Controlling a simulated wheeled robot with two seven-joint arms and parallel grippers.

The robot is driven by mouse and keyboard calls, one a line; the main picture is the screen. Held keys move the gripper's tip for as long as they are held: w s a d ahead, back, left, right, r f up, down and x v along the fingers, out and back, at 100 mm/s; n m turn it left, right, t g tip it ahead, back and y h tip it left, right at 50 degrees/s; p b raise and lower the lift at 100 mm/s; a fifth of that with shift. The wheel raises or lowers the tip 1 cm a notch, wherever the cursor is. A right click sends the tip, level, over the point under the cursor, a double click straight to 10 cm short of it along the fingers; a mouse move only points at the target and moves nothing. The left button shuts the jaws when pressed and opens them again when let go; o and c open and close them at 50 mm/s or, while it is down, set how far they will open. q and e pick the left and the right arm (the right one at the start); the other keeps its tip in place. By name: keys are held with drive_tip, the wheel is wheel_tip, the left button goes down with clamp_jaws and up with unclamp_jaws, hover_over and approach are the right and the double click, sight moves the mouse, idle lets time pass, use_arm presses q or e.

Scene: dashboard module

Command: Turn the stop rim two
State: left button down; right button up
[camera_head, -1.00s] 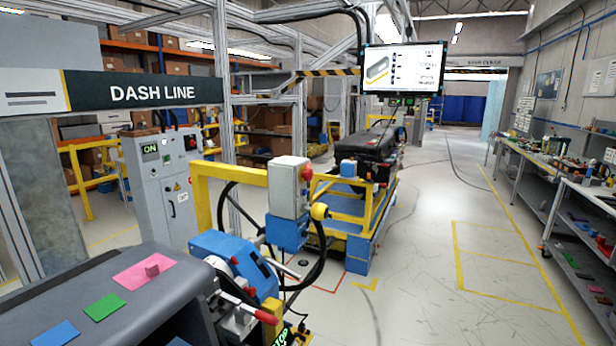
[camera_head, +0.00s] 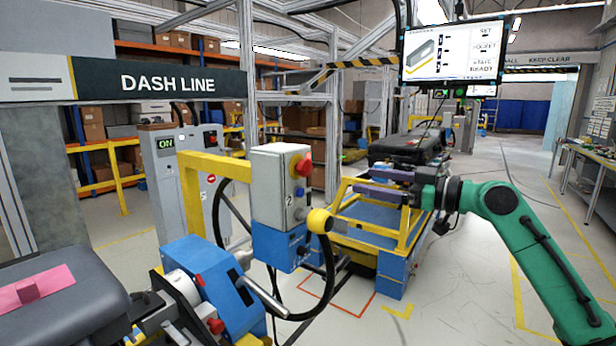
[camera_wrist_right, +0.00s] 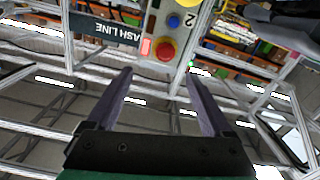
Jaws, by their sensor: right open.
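A grey control box (camera_head: 270,190) marked 2 stands on a blue block beside a yellow post. On its right face is a red stop button (camera_head: 304,166) with a yellow part around it; a blue button sits below it. My right gripper (camera_head: 360,182) is to the right of the box, its two dark purple fingers apart and pointing at it, with nothing between them. The wrist view shows the red stop button (camera_wrist_right: 165,48) beyond the open right gripper (camera_wrist_right: 158,76), clear of both fingertips. My left gripper is not in view.
A yellow ball-ended lever (camera_head: 319,220) sticks out below the box. A black cable loops around it. A yellow and blue cart (camera_head: 395,262) stands behind my right gripper. A grey dashboard (camera_head: 60,300) with a pink pad is at lower left. The floor at right is clear.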

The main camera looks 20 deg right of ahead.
drive_tip(key=p, duration=0.4)
approach(309, 169)
drive_tip(key=r, duration=0.2)
drive_tip(key=p+x, duration=0.1)
drive_tip(key=x, duration=0.1)
drive_tip(key=f+p+x, duration=0.1)
drive_tip(key=x, duration=0.2)
drive_tip(key=p+x, duration=0.2)
drive_tip(key=x, duration=0.1)
drive_tip(key=shift+w+d+f, duration=0.15)
drive_tip(key=shift+w+f, duration=0.05)
drive_tip(key=shift+f, duration=0.15)
drive_tip(key=shift+w+a+f, duration=0.1)
drive_tip(key=shift+w+a, duration=0.1)
drive_tip(key=shift+a, duration=0.25)
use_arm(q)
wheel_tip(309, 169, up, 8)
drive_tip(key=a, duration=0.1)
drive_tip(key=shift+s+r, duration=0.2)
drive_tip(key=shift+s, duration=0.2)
use_arm(e)
drive_tip(key=shift+s, duration=0.1)
drive_tip(key=shift+f, duration=0.1)
clamp_jaws()
